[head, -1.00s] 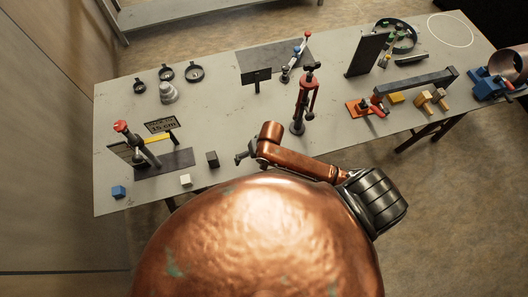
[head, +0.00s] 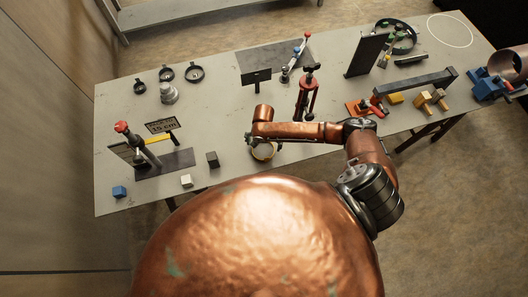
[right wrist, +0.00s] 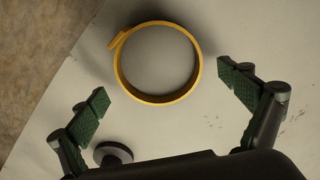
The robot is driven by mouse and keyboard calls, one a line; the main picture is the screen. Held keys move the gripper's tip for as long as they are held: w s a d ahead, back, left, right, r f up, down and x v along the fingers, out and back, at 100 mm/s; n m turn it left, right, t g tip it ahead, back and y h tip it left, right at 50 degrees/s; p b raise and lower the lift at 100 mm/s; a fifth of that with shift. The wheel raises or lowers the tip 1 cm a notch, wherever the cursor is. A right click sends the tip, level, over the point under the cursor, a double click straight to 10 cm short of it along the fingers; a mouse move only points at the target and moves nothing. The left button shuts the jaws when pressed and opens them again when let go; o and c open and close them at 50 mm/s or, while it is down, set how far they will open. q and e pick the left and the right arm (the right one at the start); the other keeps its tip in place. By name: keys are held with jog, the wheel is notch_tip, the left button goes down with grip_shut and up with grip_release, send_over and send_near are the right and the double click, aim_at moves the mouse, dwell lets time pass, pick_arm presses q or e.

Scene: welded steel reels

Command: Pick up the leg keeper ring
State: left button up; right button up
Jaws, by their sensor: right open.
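The leg keeper ring, a yellow band with a small tab, lies on the grey table in the right wrist view (right wrist: 158,98). In the head view the ring (head: 263,157) shows partly, with my right arm hiding its far side. My right gripper (right wrist: 163,80) is open and empty. Its two green-padded fingers stand apart, one to the lower left of the ring and one to its right, and neither visibly touches it. In the head view my right gripper (head: 250,137) is mostly hidden under my arm. My left gripper is not in view.
A red jack-like stand (head: 308,95) rises just behind my right arm. A small black block (head: 212,159) and a white block (head: 186,180) lie left of the ring. A round-footed piece (right wrist: 113,154) is near the left finger. Bare table (head: 220,115) lies farther back.

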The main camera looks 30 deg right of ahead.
jog(key=shift+f, duration=0.85)
jog(key=shift+c, duration=0.2)
jog(key=c, duration=1.2)
jog(key=shift+r, duration=0.15)
jog(key=shift+c, duration=0.2)
